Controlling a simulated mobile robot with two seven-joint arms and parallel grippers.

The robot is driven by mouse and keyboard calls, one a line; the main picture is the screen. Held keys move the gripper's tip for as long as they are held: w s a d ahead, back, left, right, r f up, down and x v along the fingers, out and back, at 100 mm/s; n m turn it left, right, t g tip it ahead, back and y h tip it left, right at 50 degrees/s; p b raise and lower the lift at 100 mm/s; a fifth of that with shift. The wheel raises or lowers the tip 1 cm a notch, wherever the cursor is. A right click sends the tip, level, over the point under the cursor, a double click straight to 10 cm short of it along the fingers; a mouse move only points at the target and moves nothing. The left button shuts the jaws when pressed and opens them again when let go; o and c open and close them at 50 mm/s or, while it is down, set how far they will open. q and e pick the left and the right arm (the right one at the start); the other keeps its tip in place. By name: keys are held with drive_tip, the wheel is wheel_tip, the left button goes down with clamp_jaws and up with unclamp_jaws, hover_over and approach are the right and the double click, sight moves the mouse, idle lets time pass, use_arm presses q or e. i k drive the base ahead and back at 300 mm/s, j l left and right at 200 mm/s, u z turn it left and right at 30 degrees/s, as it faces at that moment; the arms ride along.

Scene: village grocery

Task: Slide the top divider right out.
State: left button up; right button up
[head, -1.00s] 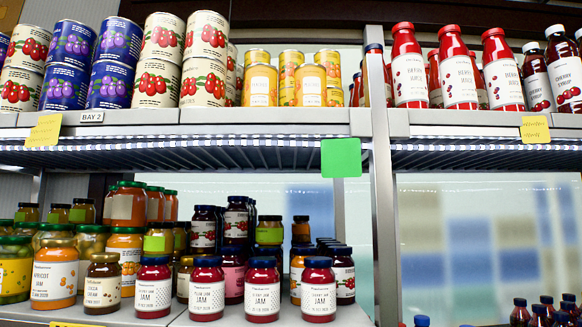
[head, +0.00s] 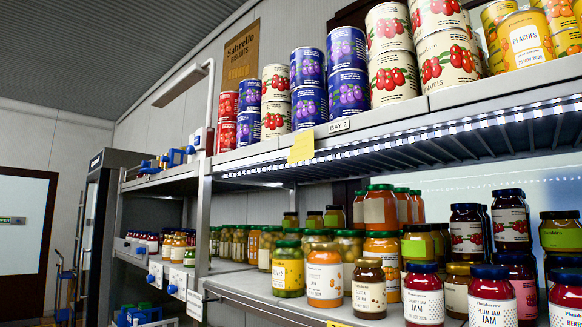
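No part that I can clearly tell as the top divider shows in the head view. Small blue-and-white fittings (head: 174,158) sit along the top shelf's left part, left of the red cans; I cannot tell what they are. More white pieces with blue knobs (head: 176,287) line the front edge of the lower shelf. Neither of my grippers is in view.
Stacked cans (head: 346,88) stand on the top shelf (head: 262,153). Jam jars (head: 424,296) and other jars (head: 288,270) crowd the lower shelf. A grey upright (head: 203,215) stands between bays. A dark-framed cabinet (head: 97,240) and a doorway (head: 22,235) are at left.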

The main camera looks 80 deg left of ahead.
sight(176, 158)
drive_tip(key=u, duration=3.35)
drive_tip(key=z, duration=0.45)
drive_tip(key=i+j+z, duration=0.2)
drive_tip(key=j+z, duration=0.2)
drive_tip(key=i+j+z, duration=0.25)
drive_tip(key=j, duration=0.15)
drive_tip(key=i+j+z, duration=0.1)
drive_tip(key=j, duration=0.35)
drive_tip(key=j+z, duration=0.1)
drive_tip(key=j, duration=0.3)
drive_tip(key=i, duration=0.05)
